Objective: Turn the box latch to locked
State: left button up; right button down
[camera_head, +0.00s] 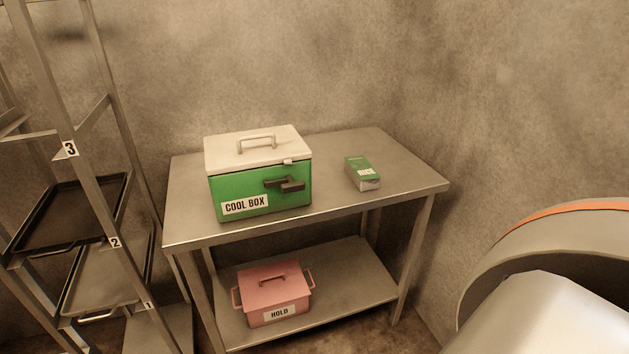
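The green cool box (238,188) with a white lid (225,152) stands on the top of the metal table, and its lid is down. A dark latch (288,184) sits on the right part of its front face, with its handle lying roughly level. A small pale catch shows at the lid's front edge above it. I cannot read a locked or unlocked mark on the latch. Neither of my grippers shows in the head view.
A small green box marked RICE (362,172) lies right of the cool box on the table (410,179). A pink box marked HOLD (272,288) stands on the lower shelf. A rack (85,190) with dark trays stands at the left. A large rounded grey body with an orange band fills the lower right.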

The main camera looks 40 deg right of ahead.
aim_at(288, 185)
jog(key=z, duration=1.05)
